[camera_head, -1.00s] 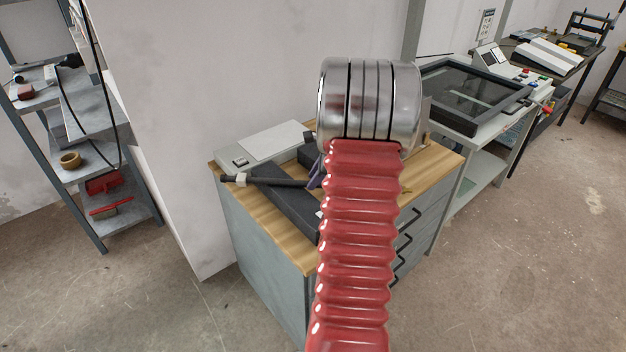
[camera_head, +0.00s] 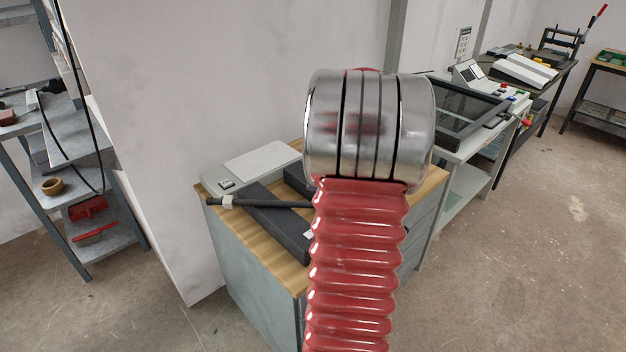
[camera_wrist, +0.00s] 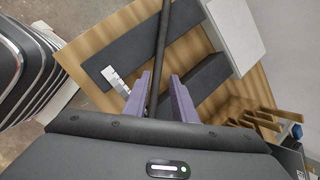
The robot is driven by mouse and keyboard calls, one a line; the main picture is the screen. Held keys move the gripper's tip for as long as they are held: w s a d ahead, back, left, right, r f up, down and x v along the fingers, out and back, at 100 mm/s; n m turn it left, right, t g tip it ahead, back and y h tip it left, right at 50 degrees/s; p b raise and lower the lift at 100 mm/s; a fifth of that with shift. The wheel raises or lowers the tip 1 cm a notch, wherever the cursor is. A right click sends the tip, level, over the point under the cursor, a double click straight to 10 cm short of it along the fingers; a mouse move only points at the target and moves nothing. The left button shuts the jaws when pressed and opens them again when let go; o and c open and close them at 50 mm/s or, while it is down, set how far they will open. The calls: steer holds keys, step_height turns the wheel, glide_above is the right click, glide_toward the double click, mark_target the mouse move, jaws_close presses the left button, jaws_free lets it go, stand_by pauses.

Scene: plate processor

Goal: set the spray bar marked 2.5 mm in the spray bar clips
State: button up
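A thin dark bar (camera_head: 270,203) with a white tag near its left end lies across dark blocks (camera_head: 278,226) on a wood-topped cabinet. No 2.5 mm mark is readable on it. In the wrist view the bar (camera_wrist: 164,35) runs up between the two purple fingers of my gripper (camera_wrist: 160,76). The fingers stand apart on either side of it, with a gap showing at the right finger. The bar's near part is hidden under my gripper body. In the head view my arm hides the gripper and the bar's right end. I cannot make out the spray bar clips.
A pale flat box (camera_head: 255,168) lies at the cabinet top's back left. A bench machine with a dark framed glass panel (camera_head: 455,112) stands to the right. Grey shelves (camera_head: 85,215) are at the left. Open floor lies at the right front.

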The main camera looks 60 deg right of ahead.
stand_by(0.6)
steer(key=w+a+r+n, duration=0.1)
steer(key=a+r+n, duration=0.25)
steer(key=a, duration=0.55)
steer(key=w+a+r+n, duration=0.2)
steer(key=a+n, duration=0.3)
steer(key=a, duration=0.3)
steer(key=w+a+r+n, duration=0.15)
steer(key=a+n, duration=0.25)
steer(key=a, duration=0.5)
steer(key=s+a+n, duration=0.6)
steer(key=a+n, duration=0.2)
steer(key=a, duration=0.2)
steer(key=s+a+n, duration=0.6)
steer(key=a+n, duration=0.2)
steer(key=a, duration=0.3)
steer(key=shift+s+r, duration=0.15)
steer(key=shift+s, duration=0.2)
steer(key=shift+o, duration=0.4)
steer(key=shift+n, duration=0.25)
